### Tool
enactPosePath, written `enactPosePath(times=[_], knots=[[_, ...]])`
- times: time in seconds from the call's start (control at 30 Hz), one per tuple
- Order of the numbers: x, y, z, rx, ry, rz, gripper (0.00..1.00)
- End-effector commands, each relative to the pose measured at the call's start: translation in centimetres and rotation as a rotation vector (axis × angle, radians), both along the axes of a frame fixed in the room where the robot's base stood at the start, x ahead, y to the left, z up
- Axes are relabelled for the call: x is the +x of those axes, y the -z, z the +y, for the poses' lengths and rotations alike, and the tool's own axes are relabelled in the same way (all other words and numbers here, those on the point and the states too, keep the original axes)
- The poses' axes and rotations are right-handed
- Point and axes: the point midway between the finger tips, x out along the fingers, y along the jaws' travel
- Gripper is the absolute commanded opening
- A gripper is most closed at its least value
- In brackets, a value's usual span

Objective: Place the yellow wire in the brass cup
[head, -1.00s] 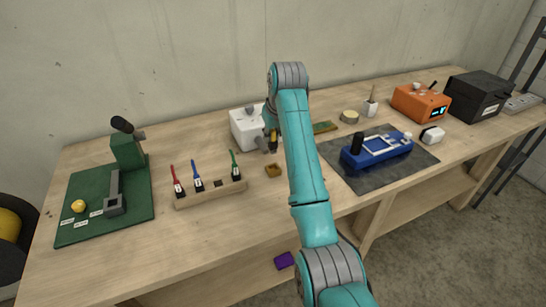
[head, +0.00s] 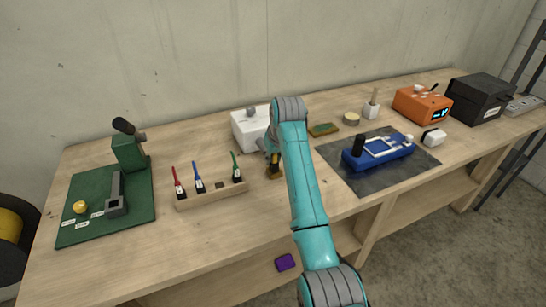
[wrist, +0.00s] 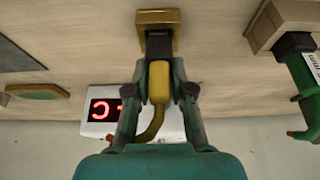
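The brass cup (wrist: 158,17) is a small square holder on the bench, at the top middle of the wrist view. In the head view the cup (head: 277,174) is partly covered by what I hold. The yellow wire (wrist: 159,82) has a thick yellow body, a black end and a curved yellow tail. My gripper (wrist: 159,88) is shut on its yellow body, one finger on each side. The wire's black end overlaps the cup's opening in the wrist view. I cannot tell how deep it sits, or whether it is just above.
A wooden rack (head: 211,194) with red, blue and green wires stands left of the cup. A white box (head: 250,127) with a red display (wrist: 103,110) is behind. A dark mat with a blue device (head: 378,150) lies to the right. Bare bench lies in front.

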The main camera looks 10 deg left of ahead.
Motion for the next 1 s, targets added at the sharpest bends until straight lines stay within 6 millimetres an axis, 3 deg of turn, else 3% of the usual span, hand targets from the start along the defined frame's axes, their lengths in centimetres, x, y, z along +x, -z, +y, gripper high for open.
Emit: enactPosePath(times=[0.47,1.0], knots=[[-0.1,-0.8,-0.1,0.0,0.0,-0.002,0.43],[-3.1,-9.5,-2.2,0.0,0.0,-0.002,0.43]])
